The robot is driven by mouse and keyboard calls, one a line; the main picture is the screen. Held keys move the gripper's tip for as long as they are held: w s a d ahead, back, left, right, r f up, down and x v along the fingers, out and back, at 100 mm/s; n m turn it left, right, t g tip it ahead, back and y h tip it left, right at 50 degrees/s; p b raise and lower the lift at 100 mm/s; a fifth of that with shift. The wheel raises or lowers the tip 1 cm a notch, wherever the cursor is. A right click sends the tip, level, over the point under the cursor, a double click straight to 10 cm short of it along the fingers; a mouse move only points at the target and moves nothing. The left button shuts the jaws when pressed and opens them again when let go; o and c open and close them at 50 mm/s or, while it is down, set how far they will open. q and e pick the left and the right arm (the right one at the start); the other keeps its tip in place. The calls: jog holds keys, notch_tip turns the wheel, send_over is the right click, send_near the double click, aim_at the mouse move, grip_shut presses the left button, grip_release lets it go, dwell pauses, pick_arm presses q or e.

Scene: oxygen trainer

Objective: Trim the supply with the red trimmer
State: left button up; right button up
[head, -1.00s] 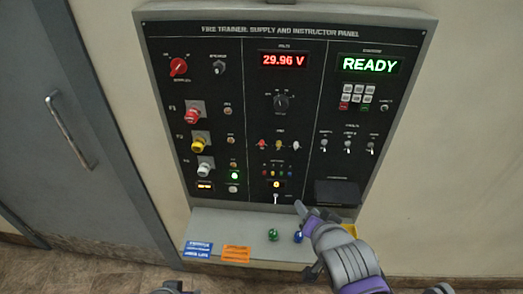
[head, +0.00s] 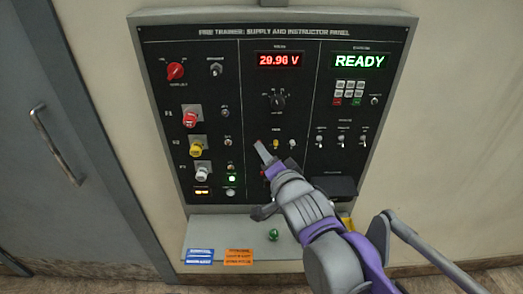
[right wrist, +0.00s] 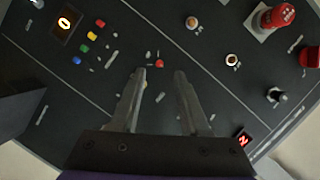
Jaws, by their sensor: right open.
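The red trimmer (head: 257,142) is a small red knob in the middle column of the black panel (head: 310,100), left of the yellow trimmer (head: 276,143) and white trimmer (head: 292,143). My right gripper (head: 258,178) is open and empty in front of the panel, its upper fingertip overlapping the red trimmer's spot in the head view. In the right wrist view the red trimmer (right wrist: 160,64) shows between and beyond the open fingertips (right wrist: 161,74); contact cannot be told. My left gripper is out of view.
A ledge (head: 205,230) below the panel holds a green knob-like object (head: 273,235), a blue label (head: 199,256) and an orange label (head: 239,256). Toggles and fuse holders stick out around the trimmers. The status display (head: 360,61) reads READY. A grey door (head: 60,110) is at left.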

jog(key=shift+x, duration=2.15)
grip_shut()
